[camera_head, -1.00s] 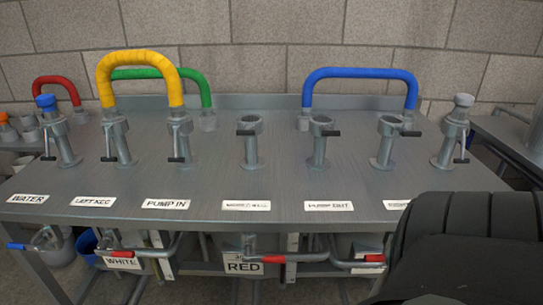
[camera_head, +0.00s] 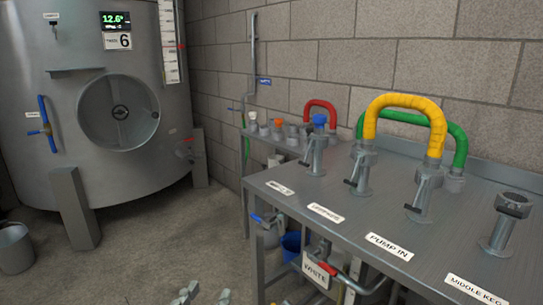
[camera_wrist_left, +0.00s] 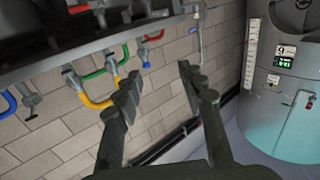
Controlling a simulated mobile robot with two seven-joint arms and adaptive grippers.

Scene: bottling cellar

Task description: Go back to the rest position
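My left gripper (camera_head: 205,296) shows only as grey fingertips at the bottom edge of the head view. In the left wrist view its fingers (camera_wrist_left: 160,85) are spread apart with nothing between them, and the picture is turned about. The yellow hose (camera_head: 406,101) spans the LEFT KEG and PUMP IN posts on the steel table (camera_head: 350,238). It shows in the left wrist view (camera_wrist_left: 96,102) beyond the fingers, apart from them. My right gripper is in neither view.
A large steel tank (camera_head: 50,115) stands at the left, with a grey bucket (camera_head: 14,249) beside it. The green hose (camera_head: 461,146), red hose (camera_head: 320,106) and a blue-capped post (camera_head: 318,145) are at the table's back. Floor (camera_head: 150,245) between tank and table is clear.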

